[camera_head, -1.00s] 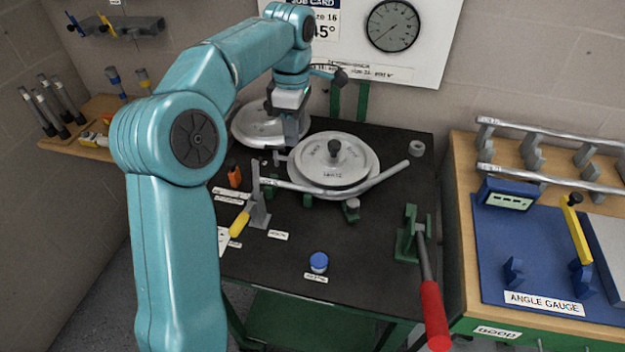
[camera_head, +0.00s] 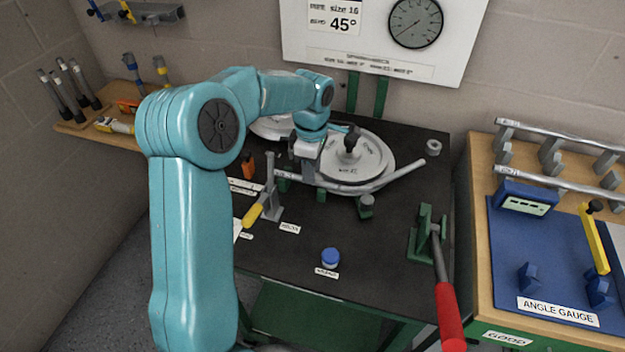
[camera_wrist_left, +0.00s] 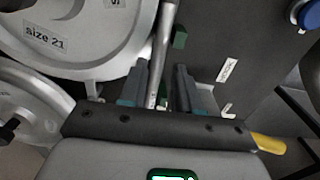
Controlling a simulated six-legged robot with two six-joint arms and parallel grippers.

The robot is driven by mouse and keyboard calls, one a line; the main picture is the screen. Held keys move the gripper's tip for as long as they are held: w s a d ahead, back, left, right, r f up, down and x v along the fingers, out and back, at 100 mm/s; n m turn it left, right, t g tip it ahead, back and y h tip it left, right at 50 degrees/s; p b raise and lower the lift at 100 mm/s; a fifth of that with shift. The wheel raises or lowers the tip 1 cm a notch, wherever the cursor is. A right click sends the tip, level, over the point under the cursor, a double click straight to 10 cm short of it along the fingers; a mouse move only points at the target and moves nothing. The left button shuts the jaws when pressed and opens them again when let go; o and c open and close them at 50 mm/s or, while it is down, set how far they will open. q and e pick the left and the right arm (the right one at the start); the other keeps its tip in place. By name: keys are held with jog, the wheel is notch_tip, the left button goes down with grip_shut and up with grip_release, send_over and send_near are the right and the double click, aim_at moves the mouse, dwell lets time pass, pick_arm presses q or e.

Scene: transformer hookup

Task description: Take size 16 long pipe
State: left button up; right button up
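A long silver pipe (camera_head: 400,176) lies along the front of a large disc (camera_head: 365,163) on the black table, its right part angled up and away. It also shows in the left wrist view (camera_wrist_left: 163,48). I cannot read a size on the pipe. My left gripper (camera_head: 306,178) is down at the pipe's left part, fingers pointing down. In the left wrist view the gripper (camera_wrist_left: 161,88) is open, with the pipe running between its fingers and a gap visible on the right side. The disc beside the pipe reads "size 21" (camera_wrist_left: 45,38). My right gripper is not in view.
A yellow-handled lever (camera_head: 254,212) stands left of the pipe, a red-handled lever (camera_head: 450,310) to the right. A blue-capped item (camera_head: 330,258) stands in front. The right bench holds pipes on a rack (camera_head: 560,135) and the blue angle gauge (camera_head: 520,250). A job card reads size 16, 45°.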

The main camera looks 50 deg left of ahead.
pick_arm(q)
notch_tip(320, 180, down, 2)
jog(key=shift+w+f, duration=0.3)
jog(key=shift+f, duration=0.05)
jog(key=shift+r, duration=0.1)
grip_shut()
